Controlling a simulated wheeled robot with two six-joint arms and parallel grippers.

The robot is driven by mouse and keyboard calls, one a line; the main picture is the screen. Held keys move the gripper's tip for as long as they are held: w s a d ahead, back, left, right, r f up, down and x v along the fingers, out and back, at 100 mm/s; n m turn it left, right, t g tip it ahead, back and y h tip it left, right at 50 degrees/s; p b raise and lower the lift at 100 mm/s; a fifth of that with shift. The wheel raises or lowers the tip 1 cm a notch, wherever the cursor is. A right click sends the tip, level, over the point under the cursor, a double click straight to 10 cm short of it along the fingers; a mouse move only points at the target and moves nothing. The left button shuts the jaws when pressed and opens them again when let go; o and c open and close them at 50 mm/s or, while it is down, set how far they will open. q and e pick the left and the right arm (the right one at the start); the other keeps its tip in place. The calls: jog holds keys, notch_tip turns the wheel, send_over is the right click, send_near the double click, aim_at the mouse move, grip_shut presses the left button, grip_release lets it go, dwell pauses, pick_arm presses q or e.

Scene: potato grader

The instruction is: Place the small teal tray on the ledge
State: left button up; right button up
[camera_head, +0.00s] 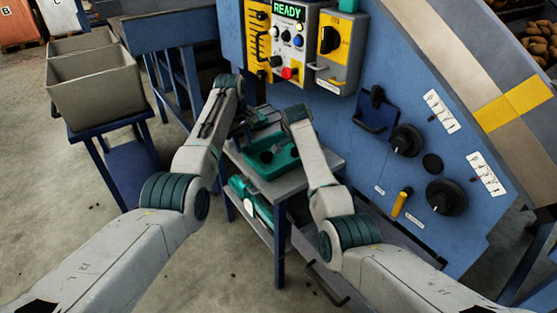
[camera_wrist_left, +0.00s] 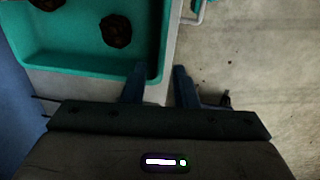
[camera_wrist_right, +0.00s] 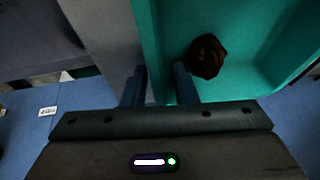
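The small teal tray shows in part in the left wrist view (camera_wrist_left: 90,55), with two dark potatoes in it. It also shows in the right wrist view (camera_wrist_right: 240,80), with one dark potato in sight. Neither clearly pinches the wall. I cannot tell which surface is the ledge.
A grey-topped blue stand (camera_head: 318,165) carries a teal item (camera_head: 272,158), with more teal on its lower shelf. The blue machine panel (camera_head: 400,90) with knobs and buttons stands close behind and to the right. Grey bins (camera_head: 95,90) stand at the left. Floor is clear at lower left.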

pick_arm(q)
notch_tip(320, 180, up, 6)
jog(key=shift+s+a+r, duration=0.2)
jog(key=shift+a, duration=0.15)
pick_arm(e)
jog(key=v, duration=1.2)
